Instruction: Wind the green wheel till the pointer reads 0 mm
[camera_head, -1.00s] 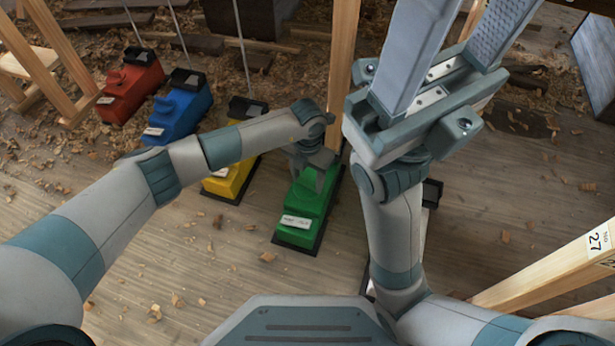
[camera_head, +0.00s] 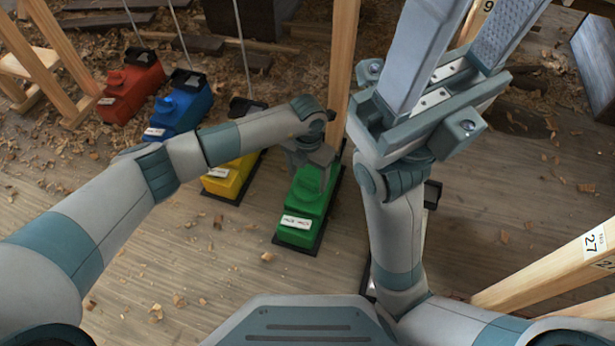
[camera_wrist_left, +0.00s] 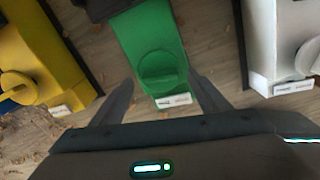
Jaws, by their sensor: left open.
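The green unit (camera_head: 301,213) stands on a dark base on the floor, with a white label at its near end. Its green wheel (camera_wrist_left: 161,69), round with a raised ridge, shows in the left wrist view; in the head view my left gripper (camera_head: 318,178) hides it. My left gripper is open over the unit. In the left wrist view its fingers (camera_wrist_left: 163,91) lie either side of the wheel, with no clear contact. My right gripper (camera_head: 458,50) is raised at upper right, its fingers apart and empty. I cannot make out a pointer or its reading.
Yellow (camera_head: 229,178), blue (camera_head: 181,107) and red (camera_head: 131,88) units stand to the left. A white unit (camera_wrist_left: 282,45) stands on the other side in the wrist view. A wooden post (camera_head: 342,60) rises behind the green unit. A numbered beam (camera_head: 560,268) lies at right.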

